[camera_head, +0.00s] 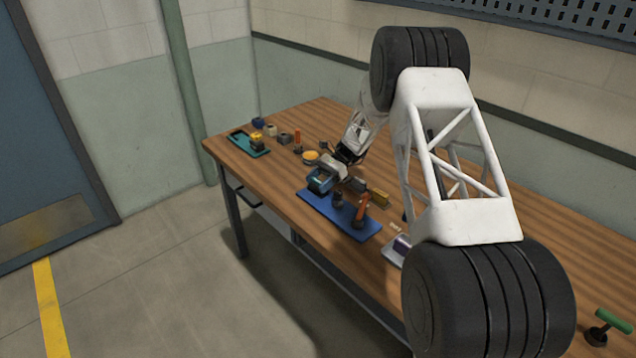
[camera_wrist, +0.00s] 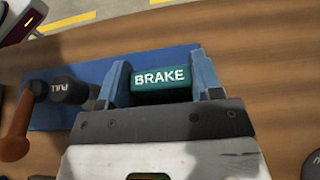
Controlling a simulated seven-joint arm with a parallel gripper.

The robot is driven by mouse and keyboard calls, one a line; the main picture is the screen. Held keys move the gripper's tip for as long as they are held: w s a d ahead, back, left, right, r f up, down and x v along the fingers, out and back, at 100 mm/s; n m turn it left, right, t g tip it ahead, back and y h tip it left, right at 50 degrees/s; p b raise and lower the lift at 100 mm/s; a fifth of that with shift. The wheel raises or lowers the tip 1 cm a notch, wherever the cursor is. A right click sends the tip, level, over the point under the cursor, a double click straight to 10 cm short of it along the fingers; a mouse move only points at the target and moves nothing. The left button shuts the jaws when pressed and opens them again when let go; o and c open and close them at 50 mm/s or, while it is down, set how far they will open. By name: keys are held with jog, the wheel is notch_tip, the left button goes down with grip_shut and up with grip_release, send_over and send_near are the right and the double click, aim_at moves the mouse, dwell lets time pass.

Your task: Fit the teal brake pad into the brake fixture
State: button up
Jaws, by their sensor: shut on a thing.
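The teal brake pad (camera_wrist: 160,78), with white "BRAKE" lettering, sits between the two blue fingers of my gripper (camera_wrist: 160,86) in the wrist view. My gripper is shut on it. In the head view, my gripper (camera_head: 320,181) is at the far left end of a blue board (camera_head: 352,229), with a bit of teal showing between the blue parts. The same blue board (camera_wrist: 50,116) shows behind the pad in the wrist view. I cannot tell which part is the brake fixture, or whether the pad touches the board; my gripper hides what is below.
A dark knob (camera_head: 337,199) and an orange lever (camera_head: 361,211) stand on the blue board. A teal tray (camera_head: 250,145) with a yellow part lies at the table's far left. A grey tray (camera_head: 394,257) is at the right.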

jog(key=shift+f, duration=0.15)
dwell(0.8)
jog(key=o, duration=1)
jog(key=c, duration=0.3)
jog(key=shift+o, duration=0.6)
jog(key=shift+o, duration=1.1)
jog(key=shift+r, duration=3.5)
